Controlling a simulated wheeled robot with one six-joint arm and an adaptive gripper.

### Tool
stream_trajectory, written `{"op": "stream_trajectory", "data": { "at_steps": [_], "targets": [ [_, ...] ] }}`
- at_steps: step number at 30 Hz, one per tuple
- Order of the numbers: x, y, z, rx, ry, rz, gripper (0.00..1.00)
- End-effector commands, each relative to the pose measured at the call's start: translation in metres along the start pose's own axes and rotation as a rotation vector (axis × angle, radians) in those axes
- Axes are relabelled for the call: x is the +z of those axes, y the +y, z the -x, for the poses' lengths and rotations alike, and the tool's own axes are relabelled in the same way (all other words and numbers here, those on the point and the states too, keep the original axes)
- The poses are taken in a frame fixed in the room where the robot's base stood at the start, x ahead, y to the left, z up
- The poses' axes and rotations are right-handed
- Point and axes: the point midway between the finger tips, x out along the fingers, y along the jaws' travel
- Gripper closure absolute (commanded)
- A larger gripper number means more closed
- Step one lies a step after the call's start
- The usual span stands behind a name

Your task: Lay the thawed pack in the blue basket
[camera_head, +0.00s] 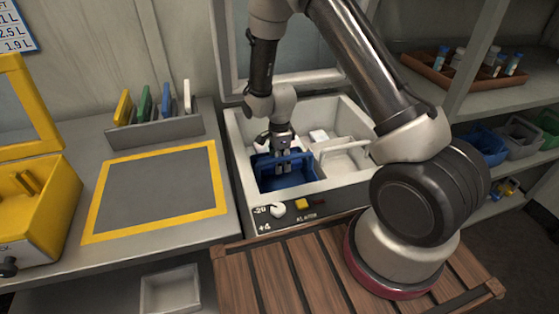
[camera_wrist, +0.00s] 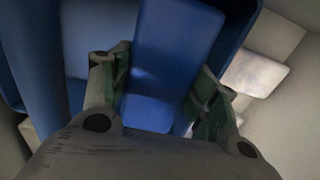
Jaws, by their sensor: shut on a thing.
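The blue basket (camera_head: 290,181) sits in the left part of an open white chest (camera_head: 235,150). My gripper (camera_head: 283,168) points down into the chest at the basket. In the wrist view my gripper (camera_wrist: 160,98) is shut on a broad blue bar (camera_wrist: 168,60), which looks like the basket's handle. A pale pack (camera_head: 318,136) shows in the chest behind the basket; a pale block also shows at the right of the wrist view (camera_wrist: 255,72). I cannot tell which pack is thawed. My gripper hides part of the basket's inside.
A light grey basket (camera_head: 345,158) stands in the chest's right part. The chest has a raised lid and a front panel with a white knob (camera_head: 277,211). A yellow-framed grey mat (camera_head: 155,190) lies clear at left, near a yellow box (camera_head: 45,205). Shelves stand at right.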

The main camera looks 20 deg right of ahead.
Motion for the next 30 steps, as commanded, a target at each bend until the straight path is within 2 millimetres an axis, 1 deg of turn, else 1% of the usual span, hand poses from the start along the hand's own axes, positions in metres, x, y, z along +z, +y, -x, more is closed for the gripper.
{"op": "stream_trajectory", "data": {
  "at_steps": [7,21,22,23,24,30],
  "targets": [
    [0.0,-0.001,0.0,-0.002,0.0,0.0,0.73],
    [0.0,-0.001,-0.012,-0.001,0.0,0.0,0.73],
    [0.0,0.0,-0.012,-0.001,0.0,0.0,0.38],
    [0.0,0.0,-0.012,-0.001,0.0,0.0,0.32],
    [0.0,0.0,-0.012,-0.001,0.0,0.0,0.31],
    [0.0,-0.001,-0.012,-0.001,0.0,0.0,0.31]
  ]
}}
